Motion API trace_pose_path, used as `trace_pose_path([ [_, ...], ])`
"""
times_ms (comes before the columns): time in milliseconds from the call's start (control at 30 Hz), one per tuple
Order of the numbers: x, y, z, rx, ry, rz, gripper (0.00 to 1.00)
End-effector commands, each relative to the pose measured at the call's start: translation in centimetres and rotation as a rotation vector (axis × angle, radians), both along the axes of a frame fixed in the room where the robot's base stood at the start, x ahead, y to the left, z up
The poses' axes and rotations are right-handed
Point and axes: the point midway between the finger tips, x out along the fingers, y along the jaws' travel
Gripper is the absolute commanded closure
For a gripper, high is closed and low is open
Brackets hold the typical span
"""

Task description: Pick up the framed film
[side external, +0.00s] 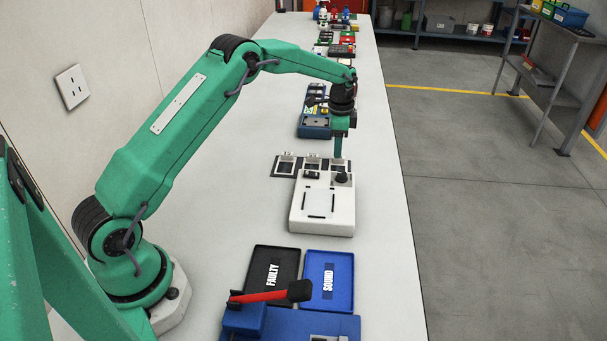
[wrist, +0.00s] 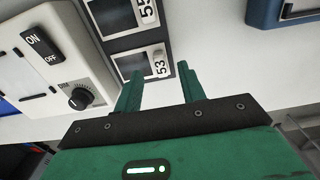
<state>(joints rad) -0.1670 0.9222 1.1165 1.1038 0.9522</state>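Small framed films sit in a dark rack (side external: 282,172). In the wrist view, one frame marked 53 (wrist: 160,62) is just beyond my fingertips, and another marked 55 (wrist: 147,12) lies above it in the picture. I cannot tell whether the fingers touch the frame.
A white box (side external: 322,219) with an ON/OFF switch (wrist: 41,45) and black knob (wrist: 80,97) stands close by. Black FAULTY (side external: 259,257) and blue SOUND (side external: 330,302) trays lie nearer the camera, by a red lever (side external: 262,296). A blue unit (side external: 313,131) stands behind.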

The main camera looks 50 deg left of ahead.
Motion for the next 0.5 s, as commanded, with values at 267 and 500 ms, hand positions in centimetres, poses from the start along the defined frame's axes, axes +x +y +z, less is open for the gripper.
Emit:
trace_pose_path([
  [267, 0.0, 0.0, -2.9, 0.0, 0.0, 0.0, 0.6],
  [500, 0.0, 0.0, -3.2, 0.0, -0.001, 0.0, 0.6],
])
